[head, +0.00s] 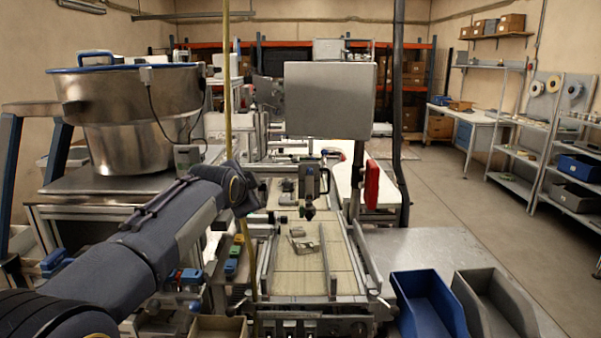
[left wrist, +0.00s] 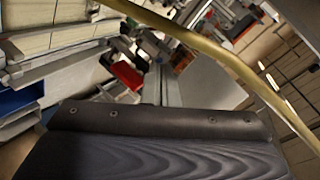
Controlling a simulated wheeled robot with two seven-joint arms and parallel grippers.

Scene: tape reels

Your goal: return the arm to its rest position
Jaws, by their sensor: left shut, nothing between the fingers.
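My left arm (head: 150,240) comes in from the left in the head view and reaches forward over the bench. Its wrist end (head: 238,188) is beside the upright yellow hose (head: 228,90); the fingers are not clear there. In the left wrist view, my dark left gripper (left wrist: 158,118) fills the bottom. It is shut and empty. The yellow hose also crosses the upper right of that view (left wrist: 225,58). My right gripper is in neither view.
A conveyor track (head: 300,275) with a small metal part (head: 303,242) is right of the arm. A large metal bowl (head: 125,100) stands at left. Blue (head: 428,305) and grey (head: 495,305) bins sit front right. The floor at right (head: 440,200) is clear.

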